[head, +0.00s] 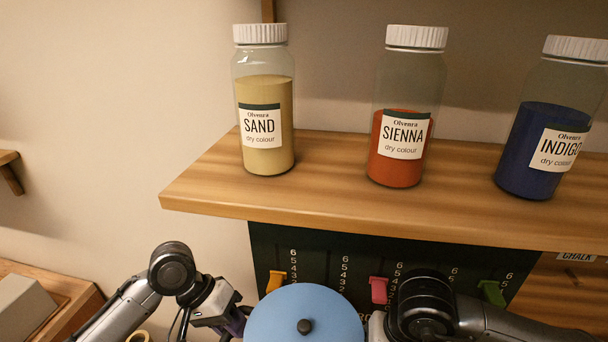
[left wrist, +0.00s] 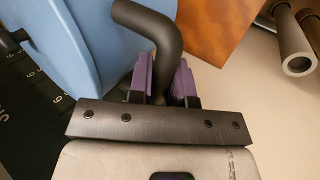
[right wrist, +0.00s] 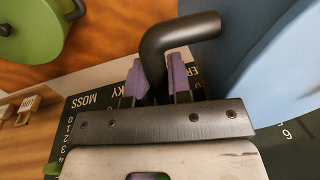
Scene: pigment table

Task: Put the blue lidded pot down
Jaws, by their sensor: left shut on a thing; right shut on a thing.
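The blue lidded pot (head: 285,312) is at the bottom middle of the head view, its lid on with a black knob (head: 305,326) on top. Its lower part is cut off, so I cannot tell whether its base touches anything. My left gripper (left wrist: 163,78) is shut on one dark bent handle (left wrist: 150,22), beside the pot's blue wall (left wrist: 100,35). My right gripper (right wrist: 157,80) is shut on the opposite dark handle (right wrist: 180,36), with the blue wall (right wrist: 285,75) to its right.
A wooden shelf (head: 340,212) crosses above and behind the pot, bearing sand (head: 280,95), sienna (head: 390,175) and indigo (head: 525,150) jars. Below it hangs a dark numbered board (head: 318,262) with coloured sliders. A green pot (right wrist: 35,30) shows in the right wrist view. Rolled tubes (left wrist: 297,50) show in the left wrist view.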

